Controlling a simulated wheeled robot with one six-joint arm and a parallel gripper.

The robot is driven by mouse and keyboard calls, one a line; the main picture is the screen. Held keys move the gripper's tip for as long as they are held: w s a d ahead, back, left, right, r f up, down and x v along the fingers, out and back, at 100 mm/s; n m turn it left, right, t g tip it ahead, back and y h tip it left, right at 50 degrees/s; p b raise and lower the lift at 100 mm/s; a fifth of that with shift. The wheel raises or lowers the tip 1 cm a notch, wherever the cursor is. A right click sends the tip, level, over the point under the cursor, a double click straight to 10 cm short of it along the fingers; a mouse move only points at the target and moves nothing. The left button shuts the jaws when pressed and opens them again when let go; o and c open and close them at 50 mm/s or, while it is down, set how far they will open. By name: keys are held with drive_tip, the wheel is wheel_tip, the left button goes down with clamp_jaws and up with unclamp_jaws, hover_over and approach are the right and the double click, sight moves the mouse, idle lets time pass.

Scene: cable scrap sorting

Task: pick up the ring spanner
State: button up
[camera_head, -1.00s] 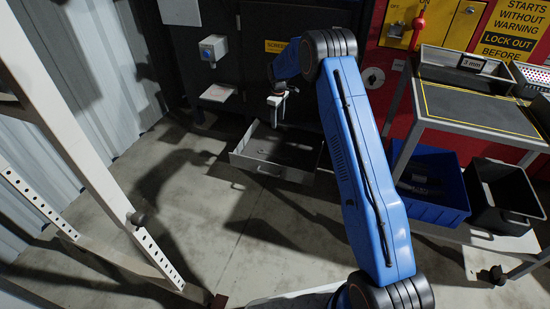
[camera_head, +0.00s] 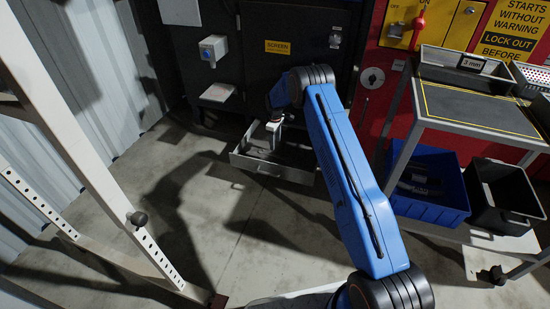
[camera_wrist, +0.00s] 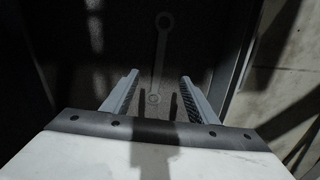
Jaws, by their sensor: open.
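The ring spanner (camera_wrist: 161,60) is a flat grey tool with a ring at each end. In the wrist view it lies lengthwise on the dark floor of the grey drawer, its far ring at the top and its near ring between my finger lines. My gripper (camera_wrist: 158,84) is open, with a finger on either side of the spanner's near end and nothing held. In the head view my gripper (camera_head: 274,128) points down over the open drawer (camera_head: 268,170). The spanner cannot be made out there. The height left between fingers and spanner is hard to tell.
The drawer's side wall (camera_wrist: 239,60) stands close on the right in the wrist view. The drawer sits low at a dark cabinet (camera_head: 260,90). A blue bin (camera_head: 437,210) and a black bin (camera_head: 515,222) stand on a cart's lower shelf at right. Concrete floor is clear in front.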

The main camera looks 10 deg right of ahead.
sight(275, 155)
drive_tip(key=shift+w+f, duration=0.2)
drive_tip(key=shift+f, duration=4.6)
clamp_jaws()
